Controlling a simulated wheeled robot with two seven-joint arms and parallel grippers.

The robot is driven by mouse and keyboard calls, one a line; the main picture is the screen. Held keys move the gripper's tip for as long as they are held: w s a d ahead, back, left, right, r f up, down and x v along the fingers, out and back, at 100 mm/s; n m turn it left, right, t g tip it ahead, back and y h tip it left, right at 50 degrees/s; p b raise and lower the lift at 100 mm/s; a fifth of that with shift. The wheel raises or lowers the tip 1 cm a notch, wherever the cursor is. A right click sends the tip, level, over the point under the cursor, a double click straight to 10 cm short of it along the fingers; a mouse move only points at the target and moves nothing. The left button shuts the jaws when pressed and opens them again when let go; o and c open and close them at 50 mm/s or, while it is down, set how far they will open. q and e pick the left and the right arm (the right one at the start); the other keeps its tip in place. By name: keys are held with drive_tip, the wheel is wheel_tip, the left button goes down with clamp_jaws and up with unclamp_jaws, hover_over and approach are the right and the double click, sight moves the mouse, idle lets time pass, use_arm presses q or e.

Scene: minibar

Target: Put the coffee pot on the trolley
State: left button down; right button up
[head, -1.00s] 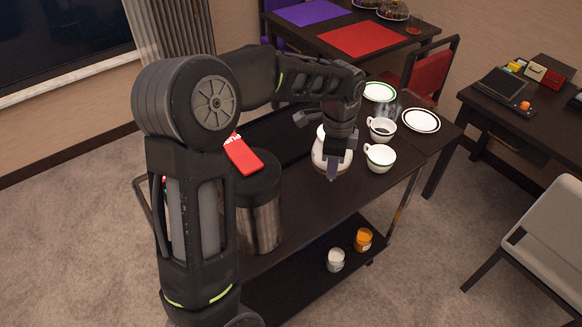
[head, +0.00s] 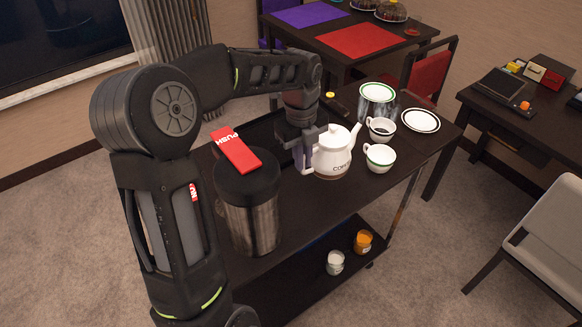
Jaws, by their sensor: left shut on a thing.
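The white coffee pot (head: 333,158), with lettering on its front and a spout pointing right, is upright at the top of the dark trolley (head: 310,205). I cannot tell whether its base touches the top. My left gripper (head: 309,150) is shut on the coffee pot at its left side, where the handle is; the handle is mostly hidden by the fingers. My right gripper is not in view.
Two white cups (head: 380,157) stand just right of the pot, with plates (head: 421,120) behind. A steel bin with a red push lid (head: 236,152) stands front left. Two small jars (head: 363,241) sit on the lower shelf.

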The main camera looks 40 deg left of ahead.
use_arm(q)
drive_tip(key=shift+w+f+p, duration=0.1)
drive_tip(key=shift+f+p, duration=0.25)
drive_tip(key=shift+f, duration=2.7)
drive_tip(key=shift+f, duration=1.85)
drive_tip(key=shift+f, duration=0.15)
drive_tip(key=c, duration=1.5)
unclamp_jaws()
drive_tip(key=r, duration=0.8)
drive_tip(key=r+b, duration=0.1)
drive_tip(key=r, duration=0.3)
drive_tip(key=shift+s+a+r, duration=0.1)
drive_tip(key=shift+s, duration=0.3)
